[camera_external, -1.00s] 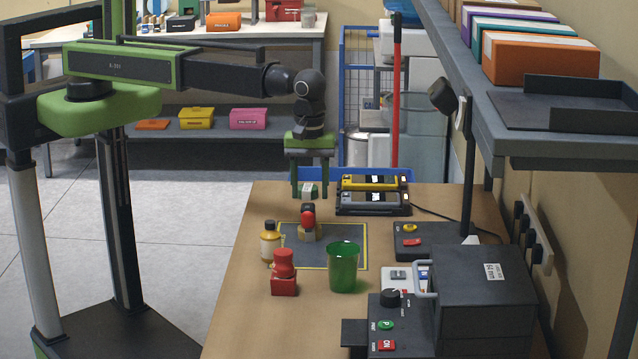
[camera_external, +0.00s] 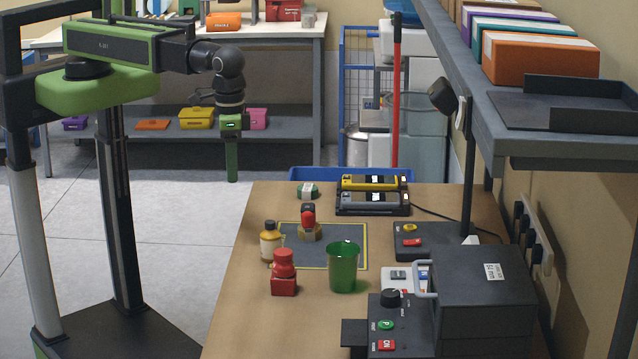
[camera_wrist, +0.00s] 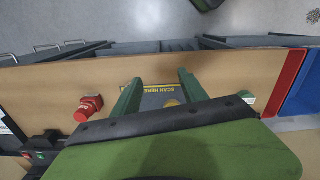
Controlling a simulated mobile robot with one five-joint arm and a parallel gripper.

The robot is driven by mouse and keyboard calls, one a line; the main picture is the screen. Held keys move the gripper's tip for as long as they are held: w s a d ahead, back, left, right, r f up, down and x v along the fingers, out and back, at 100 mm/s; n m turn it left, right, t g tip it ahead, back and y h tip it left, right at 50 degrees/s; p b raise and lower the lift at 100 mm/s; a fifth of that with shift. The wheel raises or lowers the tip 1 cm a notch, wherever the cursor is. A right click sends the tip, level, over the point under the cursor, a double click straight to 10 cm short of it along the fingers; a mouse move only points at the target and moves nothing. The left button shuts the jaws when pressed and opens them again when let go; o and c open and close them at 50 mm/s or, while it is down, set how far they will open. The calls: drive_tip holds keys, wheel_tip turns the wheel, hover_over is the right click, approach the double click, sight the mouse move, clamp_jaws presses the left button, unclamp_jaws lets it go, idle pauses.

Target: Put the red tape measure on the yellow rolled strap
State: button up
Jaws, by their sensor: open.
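A small red-and-black thing (camera_external: 308,217), which may be the red tape measure, sits on a tan-yellow angular piece (camera_external: 309,233), which may be the yellow rolled strap. Both stand upright at the dark yellow-edged mat (camera_external: 345,243). I cannot identify either for certain. A tan round thing (camera_wrist: 172,103) shows on the mat in the wrist view, partly hidden by my gripper. My gripper (camera_external: 231,178) hangs left of the table, apart from these things, and holds nothing visible. Its green fingers are apart in the wrist view (camera_wrist: 158,88).
A yellow bottle (camera_external: 270,243), a red block-like thing with a rounded top (camera_external: 284,272) and a green cup (camera_external: 343,268) stand around the mat. A green-and-white thing (camera_external: 308,191) is behind it. Black equipment (camera_external: 480,300) and a shelf bound the right side.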

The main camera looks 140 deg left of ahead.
drive_tip(key=s+d+m, duration=0.7)
drive_tip(key=s+m, duration=0.1)
drive_tip(key=m, duration=0.3)
